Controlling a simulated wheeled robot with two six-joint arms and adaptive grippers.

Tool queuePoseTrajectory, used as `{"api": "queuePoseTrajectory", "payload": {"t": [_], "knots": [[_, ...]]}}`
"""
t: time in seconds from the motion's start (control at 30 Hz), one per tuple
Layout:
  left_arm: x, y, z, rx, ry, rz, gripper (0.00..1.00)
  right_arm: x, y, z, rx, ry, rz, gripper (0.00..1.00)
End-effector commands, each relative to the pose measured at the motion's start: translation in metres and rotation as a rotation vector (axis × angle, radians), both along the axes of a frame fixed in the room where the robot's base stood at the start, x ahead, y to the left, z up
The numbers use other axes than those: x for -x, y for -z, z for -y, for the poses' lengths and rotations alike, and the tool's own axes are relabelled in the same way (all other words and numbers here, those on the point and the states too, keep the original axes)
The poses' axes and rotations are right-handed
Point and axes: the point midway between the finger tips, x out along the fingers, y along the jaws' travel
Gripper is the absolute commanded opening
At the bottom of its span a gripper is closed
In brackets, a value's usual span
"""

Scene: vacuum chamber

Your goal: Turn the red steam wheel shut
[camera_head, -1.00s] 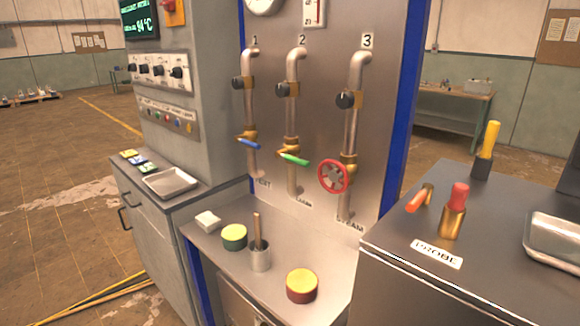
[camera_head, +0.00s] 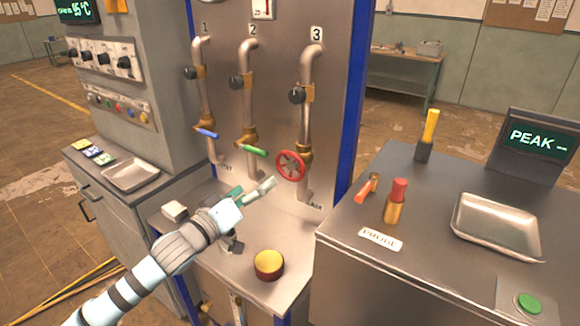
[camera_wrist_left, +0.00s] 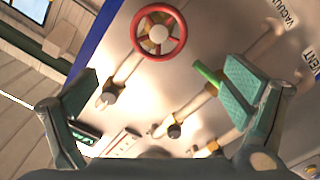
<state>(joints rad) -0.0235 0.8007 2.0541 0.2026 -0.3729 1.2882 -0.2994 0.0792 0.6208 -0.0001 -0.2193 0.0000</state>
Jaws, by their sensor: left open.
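The red steam wheel (camera_head: 291,166) is on the lower part of pipe 3, facing out from the steel panel. My left gripper (camera_head: 252,189) has its fingers apart and nothing between them. It is to the left of the wheel and a little lower in the head view, apart from it. In the left wrist view the wheel (camera_wrist_left: 158,34) shows whole at the top, beyond the open fingers (camera_wrist_left: 160,95) and between them. My right gripper is in neither view.
A green lever (camera_head: 252,150) on pipe 2 and a blue lever (camera_head: 206,133) on pipe 1 are left of the wheel. A yellow-topped round block (camera_head: 269,264) stands on the shelf below. The probe bench (camera_head: 345,235) juts out at the right.

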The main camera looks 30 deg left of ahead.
Motion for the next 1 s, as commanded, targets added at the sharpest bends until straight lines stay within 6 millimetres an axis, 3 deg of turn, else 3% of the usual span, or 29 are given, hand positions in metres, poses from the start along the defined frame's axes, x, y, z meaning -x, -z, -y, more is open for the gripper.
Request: {"api": "queuePoseTrajectory", "payload": {"t": [0.13,0.4,0.5,0.7,0.93,1.0], "knots": [[-0.023,0.003,0.005,0.008,0.005,0.004,0.95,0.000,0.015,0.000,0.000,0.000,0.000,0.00],[-0.099,0.004,0.016,0.009,0.003,-0.002,0.95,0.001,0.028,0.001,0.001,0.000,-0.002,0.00],[-0.118,0.004,0.019,0.004,0.004,-0.004,0.95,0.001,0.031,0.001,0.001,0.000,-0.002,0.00],[-0.135,0.003,0.021,0.001,0.004,-0.006,0.95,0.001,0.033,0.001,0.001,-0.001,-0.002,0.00],[-0.136,0.003,0.021,-0.001,0.004,-0.005,0.95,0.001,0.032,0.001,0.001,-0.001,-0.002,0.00],[-0.136,0.003,0.021,-0.001,0.004,-0.005,0.85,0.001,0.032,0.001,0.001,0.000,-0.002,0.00]]}}
